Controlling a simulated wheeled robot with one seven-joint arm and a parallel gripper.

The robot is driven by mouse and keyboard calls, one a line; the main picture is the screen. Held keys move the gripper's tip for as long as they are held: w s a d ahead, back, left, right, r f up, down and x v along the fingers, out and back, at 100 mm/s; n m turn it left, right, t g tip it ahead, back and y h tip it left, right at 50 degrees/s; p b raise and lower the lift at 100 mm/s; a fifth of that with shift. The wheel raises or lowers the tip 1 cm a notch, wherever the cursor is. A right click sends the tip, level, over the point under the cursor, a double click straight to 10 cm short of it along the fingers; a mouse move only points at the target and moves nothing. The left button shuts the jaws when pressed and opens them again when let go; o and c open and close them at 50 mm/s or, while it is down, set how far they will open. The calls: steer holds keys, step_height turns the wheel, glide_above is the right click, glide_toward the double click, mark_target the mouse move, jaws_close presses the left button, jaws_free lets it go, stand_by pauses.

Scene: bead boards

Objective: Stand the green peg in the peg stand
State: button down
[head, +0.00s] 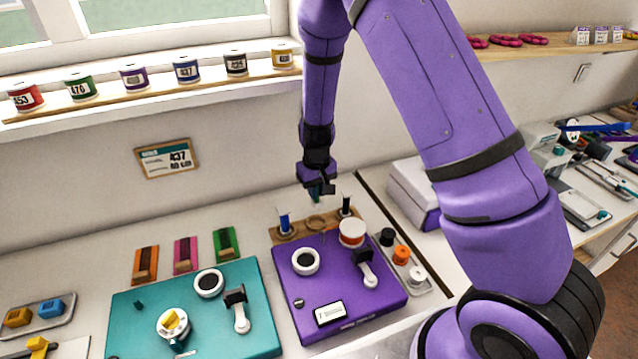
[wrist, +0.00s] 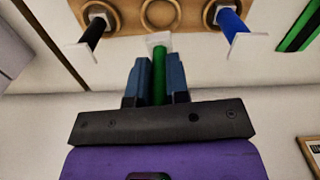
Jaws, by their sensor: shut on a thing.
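My gripper (wrist: 159,85) is shut on the green peg (wrist: 159,82), which shows between the two fingers in the wrist view with a pale square end beyond the fingertips. In the head view my gripper (head: 318,189) is above the wooden peg stand (head: 299,229). The stand has a row of ring holes. A blue peg (wrist: 232,24) and a black peg (wrist: 93,32) stand in the outer rings, and the middle ring (wrist: 161,13) is empty. The green peg points toward the middle ring and looks apart from it. In the head view the green peg is mostly hidden by the fingers.
A purple board (head: 305,287) with a white-and-red round part (head: 351,233) lies in front of the stand. A teal board (head: 135,329) is to its left. A tray with several knobs (head: 425,285) is at the right. A pale box (head: 411,186) stands behind.

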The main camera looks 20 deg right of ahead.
mark_target(316, 205)
steer(key=shift+a+f, duration=0.1)
steer(key=shift+f, duration=2.7)
steer(key=shift+f, duration=0.25)
steer(key=shift+f, duration=0.45)
steer(key=shift+f, duration=0.35)
steer(key=c, duration=1)
jaws_free()
steer(key=shift+r, duration=0.1)
steer(key=shift+r, duration=3.45)
